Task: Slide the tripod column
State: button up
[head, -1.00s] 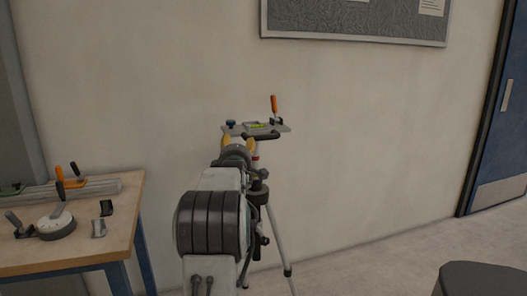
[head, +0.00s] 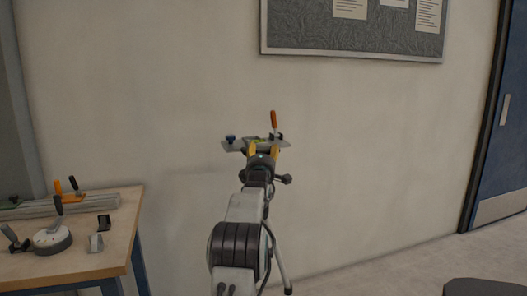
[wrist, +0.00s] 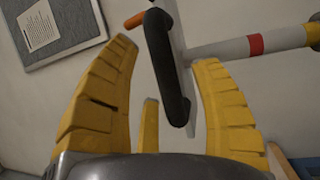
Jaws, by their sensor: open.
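The tripod (head: 288,291) stands in front of the wall, mostly hidden behind my arm in the head view. In the wrist view the pale grey column (wrist: 225,49) with a red band runs off to the right. A black padded bar (wrist: 163,62) beside the plate lies between my yellow fingers. My gripper (wrist: 165,50) is open, with a visible gap on each side of the bar. In the head view my gripper (head: 265,150) is just below the plate.
A wooden workbench (head: 115,245) with clamps and a round white device (head: 52,240) stands at the left. A notice board (head: 350,56) hangs on the wall behind. A blue door (head: 497,160) is at the right, and a dark rounded object (head: 485,287) at the bottom right.

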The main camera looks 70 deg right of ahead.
jog(key=shift+p+x, duration=0.3)
jog(key=shift+x, duration=0.55)
grip_shut()
dwell(0.3)
